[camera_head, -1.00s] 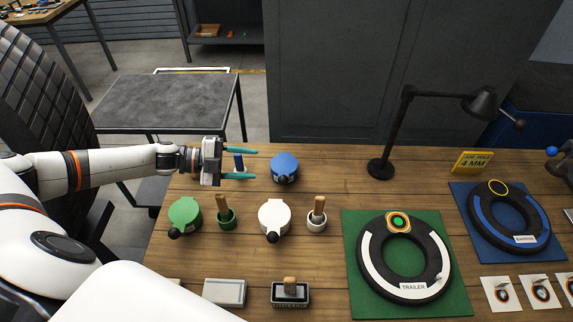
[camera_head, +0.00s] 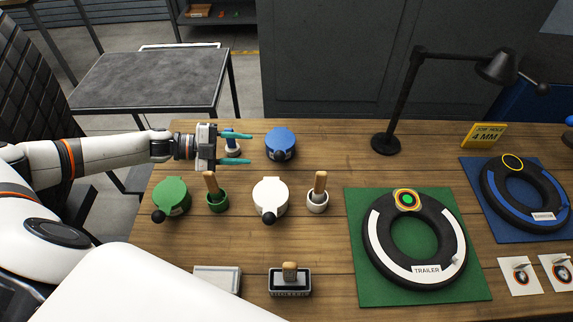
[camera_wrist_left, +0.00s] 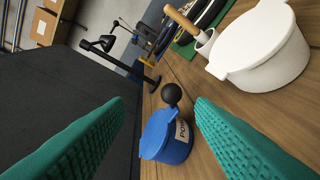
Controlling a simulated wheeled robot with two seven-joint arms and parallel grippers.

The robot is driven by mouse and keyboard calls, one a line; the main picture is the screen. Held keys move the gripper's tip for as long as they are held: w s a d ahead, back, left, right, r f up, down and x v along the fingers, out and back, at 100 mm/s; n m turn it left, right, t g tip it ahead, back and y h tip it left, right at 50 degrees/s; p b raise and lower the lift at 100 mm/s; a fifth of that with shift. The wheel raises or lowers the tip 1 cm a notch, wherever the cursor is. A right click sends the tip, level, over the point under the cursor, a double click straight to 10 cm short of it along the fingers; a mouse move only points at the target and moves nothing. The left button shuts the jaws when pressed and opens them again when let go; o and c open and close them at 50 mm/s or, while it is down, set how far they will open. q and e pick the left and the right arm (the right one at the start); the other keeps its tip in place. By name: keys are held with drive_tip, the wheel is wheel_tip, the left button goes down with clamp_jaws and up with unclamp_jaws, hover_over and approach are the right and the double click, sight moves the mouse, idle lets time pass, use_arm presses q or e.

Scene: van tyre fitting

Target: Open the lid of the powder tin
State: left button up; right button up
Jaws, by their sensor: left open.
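The blue powder tin (camera_head: 281,138) stands on the wooden table, its flat blue lid shut, with a black ball knob at the near edge. In the left wrist view the blue tin (camera_wrist_left: 165,138) shows part of a "POW…" label, and the black knob (camera_wrist_left: 171,93) sticks out at its rim. My left gripper (camera_head: 250,148) is open and empty, just left of the tin, its teal fingers pointing at it. In the left wrist view the tin appears between the two fingers, beyond them, with no contact visible. My right gripper is not in view.
A blue pot (camera_head: 232,142) stands partly behind my left gripper. Green (camera_head: 172,195) and white (camera_head: 270,196) tins, each beside a brush pot, stand nearer. A black lamp (camera_head: 386,143) stands right of the blue tin. Tyres lie on green and blue mats further right.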

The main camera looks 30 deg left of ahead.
sight(283, 156)
use_arm(q)
wheel_tip(283, 156, down, 2)
drive_tip(key=shift+d+f+b, duration=0.1)
drive_tip(key=shift+b, duration=0.4)
drive_tip(key=shift+w+d, duration=0.15)
drive_tip(key=shift+d, duration=0.15)
drive_tip(key=p+x, duration=0.3)
drive_tip(key=x, duration=0.7)
drive_tip(key=shift+w+d+f, duration=0.15)
drive_tip(key=shift+w+d, duration=0.15)
drive_tip(key=shift+d, duration=0.2)
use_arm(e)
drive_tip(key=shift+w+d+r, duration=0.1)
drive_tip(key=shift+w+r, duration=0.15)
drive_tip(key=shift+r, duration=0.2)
use_arm(q)
clamp_jaws()
